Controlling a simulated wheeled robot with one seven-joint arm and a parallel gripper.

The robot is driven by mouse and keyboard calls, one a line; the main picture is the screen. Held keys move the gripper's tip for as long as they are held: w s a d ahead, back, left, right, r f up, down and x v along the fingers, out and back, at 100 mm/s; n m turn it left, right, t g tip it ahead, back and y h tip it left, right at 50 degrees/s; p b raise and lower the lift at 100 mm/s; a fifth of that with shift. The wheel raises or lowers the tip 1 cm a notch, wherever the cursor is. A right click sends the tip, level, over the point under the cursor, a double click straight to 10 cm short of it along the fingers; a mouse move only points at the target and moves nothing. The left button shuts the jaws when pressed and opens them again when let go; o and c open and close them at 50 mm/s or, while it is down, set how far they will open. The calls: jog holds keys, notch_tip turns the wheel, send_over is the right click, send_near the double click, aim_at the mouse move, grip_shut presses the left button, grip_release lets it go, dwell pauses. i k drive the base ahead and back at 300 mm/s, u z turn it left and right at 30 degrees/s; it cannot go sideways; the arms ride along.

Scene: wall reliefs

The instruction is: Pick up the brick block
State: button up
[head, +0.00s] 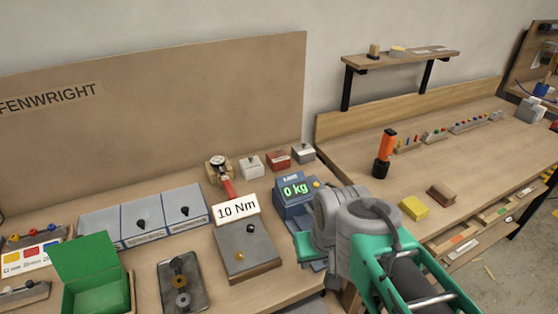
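A small brown block (441,194), the one that looks most like a brick block, lies flat on the right-hand wooden bench. A yellow block (414,207) lies just to its left and nearer to me, apart from it. My arm reaches up from the bottom right, in front of the gap between the two benches. Its grey joint is left of both blocks in the picture. My gripper's fingers do not show, and nothing is seen touching the brown block.
An orange and black tool (385,153) stands behind the blocks. A bench rack (435,137) holds small coloured pieces. A wall shelf (400,60) hangs above. The left bench carries a scale (296,192), a green open box (95,275) and a grey plate (245,248).

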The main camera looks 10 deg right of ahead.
aim_at(278, 159)
jog(key=u, duration=1.75)
jog(key=k, duration=0.8)
jog(key=z, duration=0.75)
jog(key=i, duration=1)
